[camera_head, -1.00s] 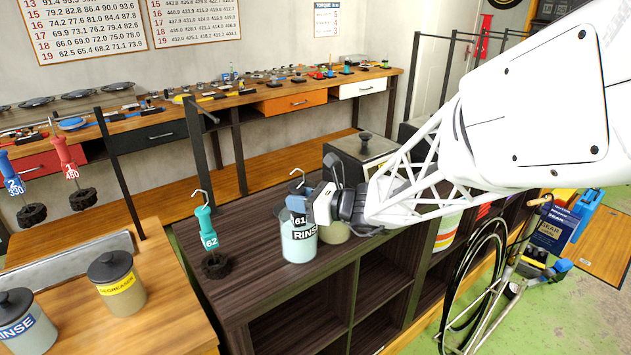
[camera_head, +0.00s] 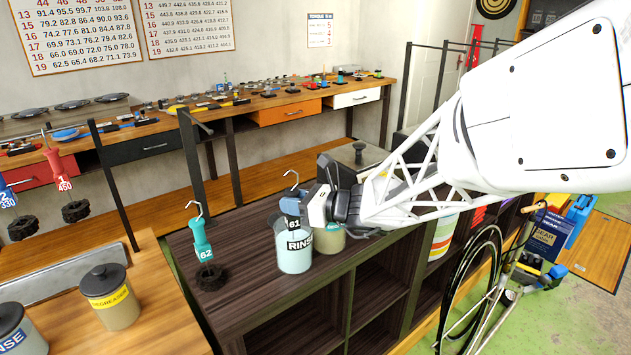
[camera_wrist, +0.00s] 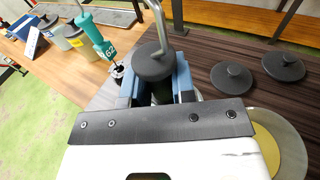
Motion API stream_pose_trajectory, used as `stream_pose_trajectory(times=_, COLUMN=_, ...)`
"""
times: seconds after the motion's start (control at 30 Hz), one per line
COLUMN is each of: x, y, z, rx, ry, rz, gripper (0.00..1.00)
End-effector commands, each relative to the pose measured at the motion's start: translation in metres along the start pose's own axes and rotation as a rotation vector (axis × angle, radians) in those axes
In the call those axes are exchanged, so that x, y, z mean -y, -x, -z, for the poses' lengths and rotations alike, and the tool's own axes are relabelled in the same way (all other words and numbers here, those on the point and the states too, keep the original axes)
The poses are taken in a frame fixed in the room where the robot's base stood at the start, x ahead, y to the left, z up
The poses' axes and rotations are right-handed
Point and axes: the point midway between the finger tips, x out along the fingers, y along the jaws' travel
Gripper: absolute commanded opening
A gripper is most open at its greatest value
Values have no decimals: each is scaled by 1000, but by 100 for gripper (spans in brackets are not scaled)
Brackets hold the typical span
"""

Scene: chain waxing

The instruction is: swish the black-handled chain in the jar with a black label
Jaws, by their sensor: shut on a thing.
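My gripper (camera_head: 305,207) is shut on the black handle (camera_head: 290,205) of the chain tagged 61, with a metal hook on top. The wrist view shows the black handle (camera_wrist: 153,64) between the blue fingers (camera_wrist: 155,88). The handle is upright at the mouth of the jar with the black RINSE label (camera_head: 295,259), a pale jar near the shelf unit's front edge. The chain below the handle is hidden, so its depth in the jar cannot be told.
A teal-handled chain tagged 62 (camera_head: 202,240) stands left of the jar. An open jar with yellowish contents (camera_wrist: 282,150) is close on the other side. Two black lids (camera_wrist: 231,78) (camera_wrist: 284,67) lie on the dark top. A lidded degreaser jar (camera_head: 112,298) stands on the left bench.

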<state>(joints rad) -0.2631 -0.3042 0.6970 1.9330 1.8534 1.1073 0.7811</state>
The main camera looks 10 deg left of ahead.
Motion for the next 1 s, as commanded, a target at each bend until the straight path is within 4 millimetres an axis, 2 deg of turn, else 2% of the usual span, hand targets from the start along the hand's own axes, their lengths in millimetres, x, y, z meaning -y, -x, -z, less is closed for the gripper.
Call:
stream_pose_trajectory(times=0.2, x=0, y=-3, z=21, rx=0, ry=-1, rz=1, gripper=0)
stream_pose_trajectory(times=0.53, x=0, y=-3, z=22, rx=0, ry=0, rz=1, gripper=0)
stream_pose_trajectory(times=0.9, x=0, y=1, z=-10, rx=1, ry=1, rz=1, gripper=0)
stream_pose_trajectory(times=1.0, x=0, y=2, z=-13, rx=0, ry=1, rz=1, gripper=0)
